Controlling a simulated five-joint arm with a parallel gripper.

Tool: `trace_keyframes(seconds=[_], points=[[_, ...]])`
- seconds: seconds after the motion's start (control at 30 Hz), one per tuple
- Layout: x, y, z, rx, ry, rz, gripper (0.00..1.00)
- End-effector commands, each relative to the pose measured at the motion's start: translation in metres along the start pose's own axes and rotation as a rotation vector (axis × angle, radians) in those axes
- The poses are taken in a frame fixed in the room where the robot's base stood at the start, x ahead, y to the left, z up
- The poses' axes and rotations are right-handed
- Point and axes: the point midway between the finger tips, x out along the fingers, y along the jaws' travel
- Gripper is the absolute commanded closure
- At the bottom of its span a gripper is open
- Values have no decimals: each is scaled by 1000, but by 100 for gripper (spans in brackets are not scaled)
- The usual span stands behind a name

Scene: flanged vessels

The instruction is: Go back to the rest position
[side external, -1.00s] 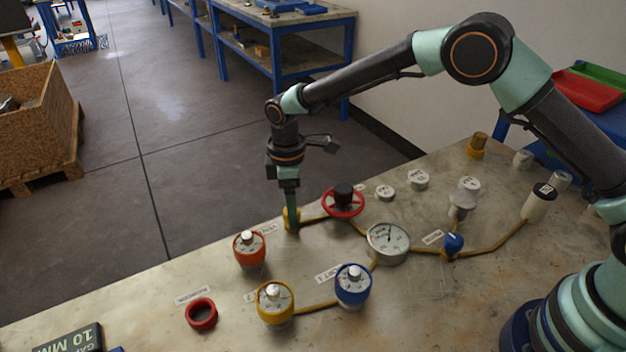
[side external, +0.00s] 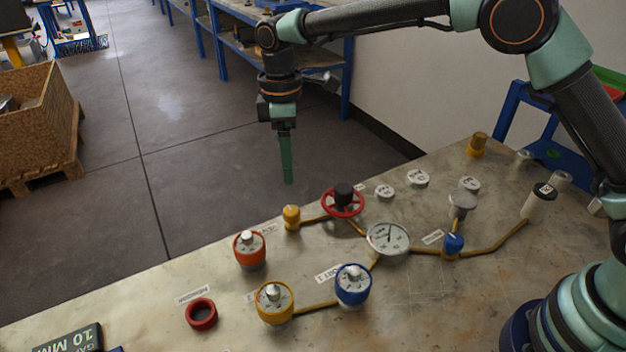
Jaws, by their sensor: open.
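My gripper (side external: 287,180) is raised above the far edge of the bench, pointing down. It is open, with nothing held; from this side its fingers overlap. A small yellow fitting (side external: 291,218) stands on the bench below it, clear of the fingertips. An orange vessel (side external: 250,249), a yellow vessel (side external: 275,302) and a blue vessel (side external: 353,286) stand upright nearer the camera.
A red handwheel (side external: 343,201), a round gauge (side external: 388,239) and brown piping (side external: 497,244) with a blue valve (side external: 453,244) lie to the right. A red ring (side external: 201,314) lies at front left. Several white-capped parts stand at the back right.

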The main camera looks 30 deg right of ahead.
Motion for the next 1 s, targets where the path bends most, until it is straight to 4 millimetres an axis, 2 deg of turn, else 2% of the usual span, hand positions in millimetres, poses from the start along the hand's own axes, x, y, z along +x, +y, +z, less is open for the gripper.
trace_keyframes(seconds=[0.37,0.47,0.57,0.67,0.8,1.0], points=[[-3,0,1,2,1,1,26],[-11,2,7,26,10,8,26],[-29,5,21,85,34,27,26],[-52,7,45,173,69,52,26],[-80,5,83,311,121,89,26],[-108,-8,138,504,201,140,26]])
